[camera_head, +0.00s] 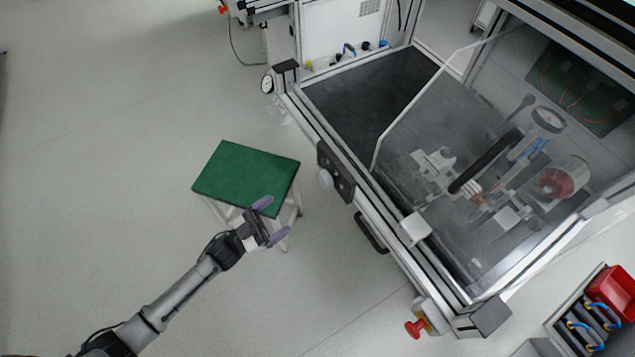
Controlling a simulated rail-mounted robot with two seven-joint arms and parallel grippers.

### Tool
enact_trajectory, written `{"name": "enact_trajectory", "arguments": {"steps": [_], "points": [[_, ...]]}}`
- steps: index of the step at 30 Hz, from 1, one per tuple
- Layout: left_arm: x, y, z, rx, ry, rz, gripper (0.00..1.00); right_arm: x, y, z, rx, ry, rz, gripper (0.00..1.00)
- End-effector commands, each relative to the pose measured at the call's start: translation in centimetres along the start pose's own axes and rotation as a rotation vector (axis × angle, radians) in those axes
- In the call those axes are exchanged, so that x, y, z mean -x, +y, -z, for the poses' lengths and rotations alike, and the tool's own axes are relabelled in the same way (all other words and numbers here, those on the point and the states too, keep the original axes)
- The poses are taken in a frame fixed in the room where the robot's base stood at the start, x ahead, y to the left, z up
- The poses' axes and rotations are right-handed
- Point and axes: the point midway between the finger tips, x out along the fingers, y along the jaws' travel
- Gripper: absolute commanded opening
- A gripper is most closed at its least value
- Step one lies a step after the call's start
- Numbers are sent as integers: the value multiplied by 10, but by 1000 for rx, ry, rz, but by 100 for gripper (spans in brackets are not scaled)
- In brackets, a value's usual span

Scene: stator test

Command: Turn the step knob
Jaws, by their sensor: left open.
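A pale round knob (326,180), which looks like the step knob, sticks out from a black panel (343,171) on the front rail of the test bench. Its markings are too small to read. My left gripper (271,220) is open and empty, with its two purple-grey fingers spread apart. It is below and to the left of the knob, clearly apart from it, and overlaps the near right corner of the green-topped stool in the picture. My right gripper is out of view.
The green-topped stool (245,174) stands left of the bench. The bench front has a black handle (371,233) and a red emergency button (415,328). A clear cover (420,100) stands over the bench's fixtures. Open floor lies to the left.

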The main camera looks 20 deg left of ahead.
Motion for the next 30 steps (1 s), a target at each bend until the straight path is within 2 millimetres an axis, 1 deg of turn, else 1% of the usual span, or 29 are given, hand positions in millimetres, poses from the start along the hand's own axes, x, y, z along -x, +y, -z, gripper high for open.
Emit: {"name": "enact_trajectory", "arguments": {"steps": [5, 15, 21, 25, 30], "points": [[-17, 0, 0, 20, 2, 1, 84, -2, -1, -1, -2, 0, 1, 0], [-80, -1, -1, 19, 1, 2, 84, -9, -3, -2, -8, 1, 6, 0], [-111, -1, -1, 18, 0, 3, 84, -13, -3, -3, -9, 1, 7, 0], [-124, -1, -1, 18, -2, 2, 84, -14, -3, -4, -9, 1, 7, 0], [-134, -1, -2, 18, -4, 4, 84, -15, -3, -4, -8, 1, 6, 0]]}}
